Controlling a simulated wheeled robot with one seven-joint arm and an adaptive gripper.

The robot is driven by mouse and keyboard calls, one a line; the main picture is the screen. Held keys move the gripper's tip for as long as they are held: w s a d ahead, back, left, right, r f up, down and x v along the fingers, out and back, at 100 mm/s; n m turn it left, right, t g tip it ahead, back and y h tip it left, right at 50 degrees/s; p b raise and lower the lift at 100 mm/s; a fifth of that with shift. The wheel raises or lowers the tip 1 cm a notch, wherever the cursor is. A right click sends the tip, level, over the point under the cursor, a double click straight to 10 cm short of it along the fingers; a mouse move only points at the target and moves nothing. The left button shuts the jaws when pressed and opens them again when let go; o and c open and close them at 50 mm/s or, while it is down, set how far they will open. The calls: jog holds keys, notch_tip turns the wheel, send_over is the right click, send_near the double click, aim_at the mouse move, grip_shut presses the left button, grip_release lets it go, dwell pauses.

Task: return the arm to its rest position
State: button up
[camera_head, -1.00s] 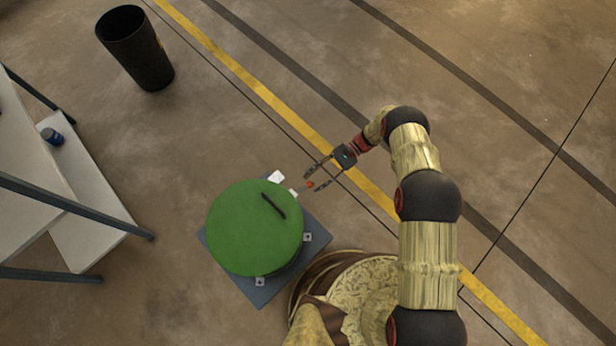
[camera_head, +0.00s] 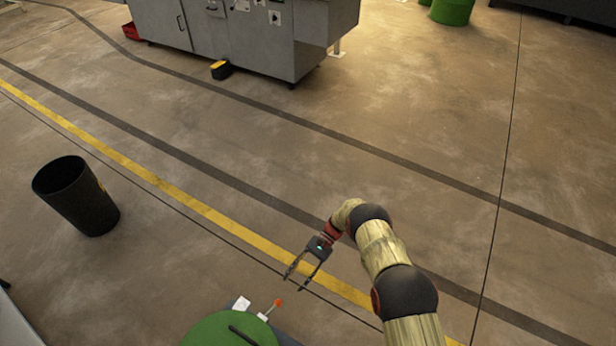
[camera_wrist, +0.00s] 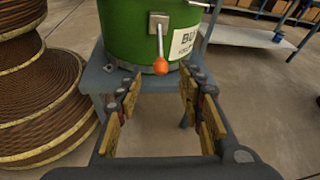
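My gripper (camera_head: 298,279) is open and empty in the head view, with its two fingers spread apart. It is apart from the green washer (camera_head: 207,330), whose lid shows at the bottom edge. A lever with an orange-red knob (camera_head: 278,302) sticks out from the washer, just below and left of my fingertips. In the wrist view my gripper (camera_wrist: 160,100) has its fingers spread at either side, and the orange knob (camera_wrist: 160,66) on its metal rod hangs ahead, between and beyond the fingers. The green washer body (camera_wrist: 125,30) stands behind it on a blue-grey stand.
A black bin (camera_head: 77,197) stands at the left. A grey machine cabinet (camera_head: 235,35) and a green drum (camera_head: 452,11) are at the back. The floor right of my arm is clear. A brown coiled spool (camera_wrist: 40,90) is at the left in the wrist view.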

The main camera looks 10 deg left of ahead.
jog(key=s+d+f+n+h, duration=0.1)
jog(key=s+d+f+h, duration=0.15)
jog(key=s+d, duration=0.25)
jog(key=w+d+r+n+t+h+p, duration=0.15)
jog(key=d+r, duration=0.35)
jog(key=r, duration=0.6)
jog(key=w+d+r+n+t+h, duration=0.1)
jog(key=d+r+t, duration=0.25)
jog(key=r, duration=0.85)
jog(key=w+d+r+n+t+h+p, duration=0.15)
jog(key=d+r, duration=0.35)
jog(key=r, duration=0.6)
jog(key=s+d+r+t+p, duration=0.1)
jog(key=s+d+r+t, duration=0.2)
jog(key=r, duration=0.7)
jog(key=s+d+r+t+p, duration=0.1)
jog(key=s+d+r+t, duration=0.3)
jog(key=s+r, duration=0.3)
jog(key=s+d+r+t+h+p, duration=0.1)
jog(key=s+d+r+t, duration=0.3)
jog(key=r, duration=1.1)
jog(key=shift+s+d+r+p, duration=0.25)
jog(key=shift+s+d+p, duration=0.15)
jog(key=shift+p, duration=0.15)
